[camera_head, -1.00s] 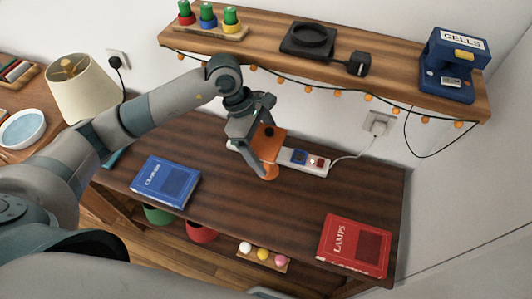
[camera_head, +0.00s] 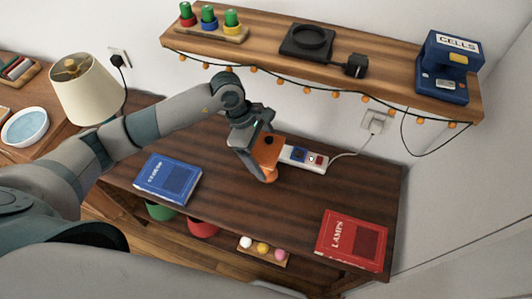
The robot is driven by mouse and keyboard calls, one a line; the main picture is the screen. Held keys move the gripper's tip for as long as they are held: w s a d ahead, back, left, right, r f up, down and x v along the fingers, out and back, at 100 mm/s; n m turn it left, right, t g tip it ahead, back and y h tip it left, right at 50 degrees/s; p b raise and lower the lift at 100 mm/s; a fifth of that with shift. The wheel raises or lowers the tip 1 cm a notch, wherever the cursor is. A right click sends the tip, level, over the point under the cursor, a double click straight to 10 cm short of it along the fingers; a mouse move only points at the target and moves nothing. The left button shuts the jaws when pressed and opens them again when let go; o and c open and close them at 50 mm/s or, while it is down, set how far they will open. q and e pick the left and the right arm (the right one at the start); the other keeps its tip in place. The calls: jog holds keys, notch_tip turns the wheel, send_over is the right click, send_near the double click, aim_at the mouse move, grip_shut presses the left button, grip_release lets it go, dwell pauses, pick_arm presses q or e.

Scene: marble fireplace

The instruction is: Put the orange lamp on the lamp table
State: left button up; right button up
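The orange lamp (camera_head: 269,155) stands on the dark wooden table, just left of the white power strip (camera_head: 314,160). It has a squarish orange head with a dark round spot and a rounded orange foot. My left gripper (camera_head: 257,150) is at the lamp's left and upper side, one finger running down along its left edge. The gripper hides part of the lamp, and I cannot tell whether the fingers press on it. My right gripper is out of view.
A blue book (camera_head: 168,180) and a red LAMPS book (camera_head: 352,240) lie on the dark table, with clear wood between them. A cream-shaded lamp (camera_head: 85,92) stands on the left table. A wall shelf (camera_head: 390,85) with string lights overhangs the back.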

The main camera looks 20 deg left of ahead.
pick_arm(q)
jog(key=shift+f, duration=0.1)
jog(key=o, duration=1.4)
jog(key=shift+o, duration=1.4)
jog(key=shift+r, duration=0.2)
jog(key=shift+a+r+b, duration=0.2)
jog(key=shift+r+b, duration=0.15)
jog(key=shift+b, duration=0.05)
jog(key=b+v, duration=0.4)
jog(key=v, duration=0.7)
jog(key=shift+b, duration=0.35)
